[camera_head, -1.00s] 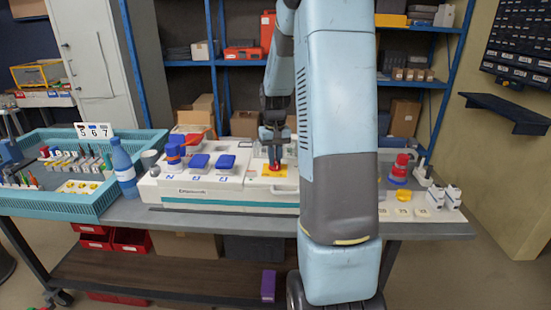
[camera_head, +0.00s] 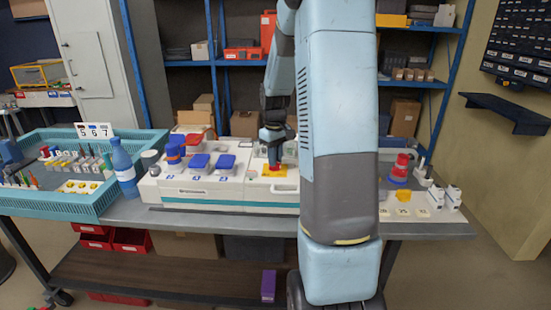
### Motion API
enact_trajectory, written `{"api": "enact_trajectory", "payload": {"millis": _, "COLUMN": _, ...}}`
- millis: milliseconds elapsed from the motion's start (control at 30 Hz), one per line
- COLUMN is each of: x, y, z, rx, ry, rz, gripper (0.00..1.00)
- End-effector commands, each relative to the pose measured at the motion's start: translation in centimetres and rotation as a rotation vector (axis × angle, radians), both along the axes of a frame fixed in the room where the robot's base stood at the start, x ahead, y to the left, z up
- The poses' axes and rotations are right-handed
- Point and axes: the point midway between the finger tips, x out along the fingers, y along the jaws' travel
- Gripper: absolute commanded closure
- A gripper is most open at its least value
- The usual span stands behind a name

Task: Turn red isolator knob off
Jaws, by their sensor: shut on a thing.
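The red isolator knob (camera_head: 275,167) sits on a yellow plate (camera_head: 269,174) at the right part of the white socket box (camera_head: 215,196). My gripper (camera_head: 274,156) points down from above and is shut on the knob. The fingers cover the knob's upper part, so its exact angle is hard to tell. My blue-grey arm hides the right end of the box.
Blue-lidded sockets (camera_head: 198,162) and a blue-and-red plug (camera_head: 174,158) are on the box to the left. A blue bottle (camera_head: 124,168) and a teal crate (camera_head: 65,203) stand further left. A red-topped part (camera_head: 401,168) and pale blocks (camera_head: 452,197) are at the right.

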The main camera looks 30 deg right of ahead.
Motion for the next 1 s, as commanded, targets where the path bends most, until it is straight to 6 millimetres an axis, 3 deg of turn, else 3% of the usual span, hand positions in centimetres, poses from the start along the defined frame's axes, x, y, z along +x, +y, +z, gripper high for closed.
{"api": "enact_trajectory", "payload": {"millis": 267, "x": -0.2, "y": 0.0, "z": -0.2, "rx": 0.002, "ry": 0.007, "rz": 0.001, "gripper": 1.00}}
{"api": "enact_trajectory", "payload": {"millis": 300, "x": -0.2, "y": 0.0, "z": -0.2, "rx": 0.002, "ry": 0.007, "rz": 0.001, "gripper": 0.84}}
{"api": "enact_trajectory", "payload": {"millis": 567, "x": -0.1, "y": 0.0, "z": -0.1, "rx": 0.000, "ry": 0.003, "rz": 0.000, "gripper": 0.61}}
{"api": "enact_trajectory", "payload": {"millis": 867, "x": 0.0, "y": 0.0, "z": 0.3, "rx": 0.000, "ry": 0.001, "rz": 0.000, "gripper": 0.61}}
{"api": "enact_trajectory", "payload": {"millis": 1000, "x": 0.0, "y": 0.0, "z": 1.8, "rx": -0.002, "ry": -0.001, "rz": 0.000, "gripper": 0.61}}
